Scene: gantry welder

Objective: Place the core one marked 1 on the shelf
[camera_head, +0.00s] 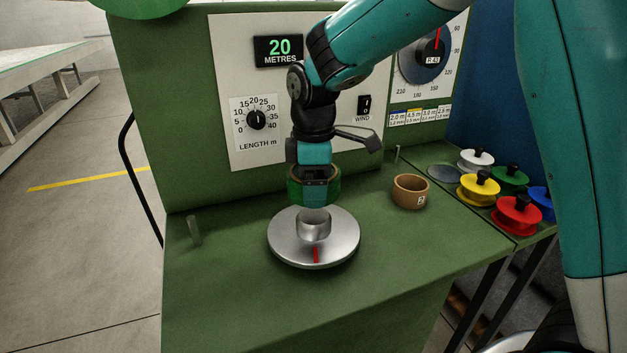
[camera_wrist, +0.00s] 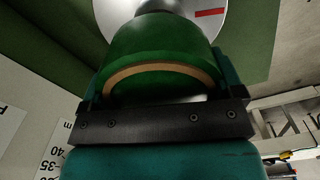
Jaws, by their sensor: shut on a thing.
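My gripper (camera_head: 314,200) is shut on a green-wound core (camera_head: 333,188), held just above the metal spindle (camera_head: 313,226) on the round plate. In the wrist view the core (camera_wrist: 165,45) shows a green outside and a tan inner rim. No number on it is visible. A tan core (camera_head: 409,192) marked 2 stands upright on the green bench to the right. A side ledge (camera_head: 513,240), possibly the shelf, adjoins the bench on the right.
Several coloured spools, including a yellow one (camera_head: 478,189) and a red one (camera_head: 516,214), crowd the side ledge. A flat grey disc (camera_head: 445,175) lies by them. The welder panel (camera_head: 240,90) rises behind. Short pegs, one on the left (camera_head: 194,230), stand on the bench. The bench front is clear.

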